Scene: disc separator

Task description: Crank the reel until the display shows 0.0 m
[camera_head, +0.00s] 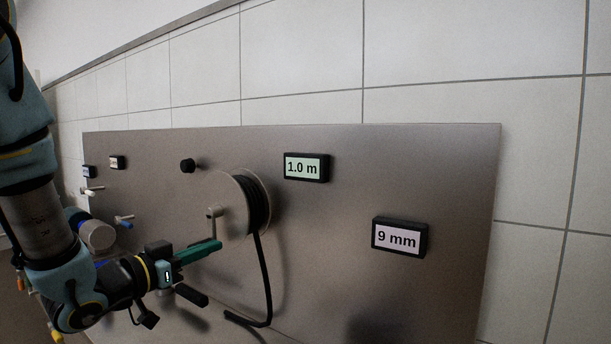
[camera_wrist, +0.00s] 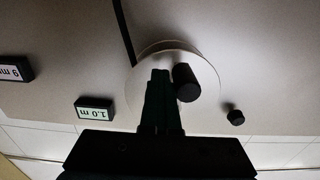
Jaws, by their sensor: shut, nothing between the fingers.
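The reel (camera_head: 232,185) is a pale disc on the steel panel with black cable wound behind it. Its face also shows in the wrist view (camera_wrist: 207,72). A small crank handle (camera_head: 213,211) sticks out from the disc; in the wrist view a dark cylindrical knob (camera_wrist: 186,85) stands in front of the disc. The length display (camera_head: 302,167) reads 1.0 m; it appears upside down in the wrist view (camera_wrist: 94,112).
A second display (camera_head: 396,237) reads 9 mm at the right. A round black knob (camera_head: 187,166) sits upper left of the reel. The cable (camera_head: 264,275) hangs down below the reel. Small levers (camera_head: 124,221) are on the panel's left, partly near my arm.

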